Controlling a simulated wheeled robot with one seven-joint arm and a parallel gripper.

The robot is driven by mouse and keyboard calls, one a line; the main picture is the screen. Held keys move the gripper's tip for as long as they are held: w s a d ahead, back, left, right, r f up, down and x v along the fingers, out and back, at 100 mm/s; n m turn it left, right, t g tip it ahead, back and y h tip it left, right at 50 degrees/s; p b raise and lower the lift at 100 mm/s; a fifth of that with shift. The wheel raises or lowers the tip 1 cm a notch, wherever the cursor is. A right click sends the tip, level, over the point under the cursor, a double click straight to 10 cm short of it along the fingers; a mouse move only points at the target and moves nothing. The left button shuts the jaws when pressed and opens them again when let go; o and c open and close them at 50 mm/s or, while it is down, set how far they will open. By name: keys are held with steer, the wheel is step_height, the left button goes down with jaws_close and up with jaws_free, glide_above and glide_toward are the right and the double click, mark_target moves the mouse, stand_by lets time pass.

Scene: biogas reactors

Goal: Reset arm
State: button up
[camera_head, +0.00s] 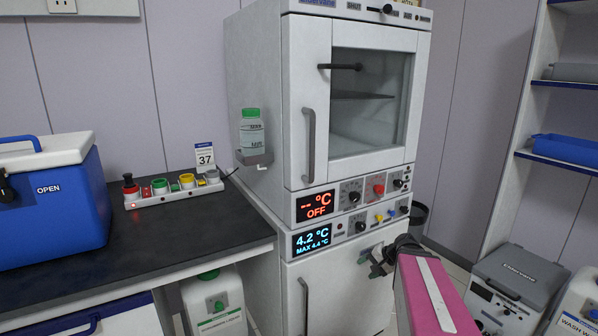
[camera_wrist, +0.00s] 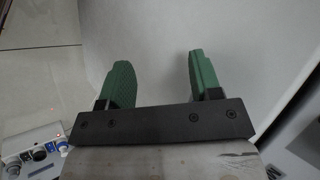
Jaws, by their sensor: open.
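My gripper (camera_wrist: 160,78) shows in the wrist view with its two green fingers well apart and nothing between them. A plain pale surface lies beyond the fingers. In the head view, my arm's pink link (camera_head: 435,295) reaches in from the lower right. Small dark and metallic parts at its far end (camera_head: 380,262) are in front of the lower cabinet, just below the control panels. The fingers are too small to make out there, and I cannot tell whether they touch the cabinet.
The two-part cabinet (camera_head: 260,85) has an upper display reading OFF and a lower one reading 4.2 °C. A green-capped bottle (camera_head: 252,133) sits on its side bracket. A blue cooler (camera_head: 50,215) and button strip (camera_head: 174,190) are on the black counter. A grey box (camera_head: 515,285) stands right.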

steer(key=s+a+f+n+g+h, duration=0.4)
steer(key=s+a+f+n+h, duration=0.1)
steer(key=s+a+n+h, duration=0.1)
steer(key=shift+s+h, duration=0.75)
steer(key=shift+h, duration=0.05)
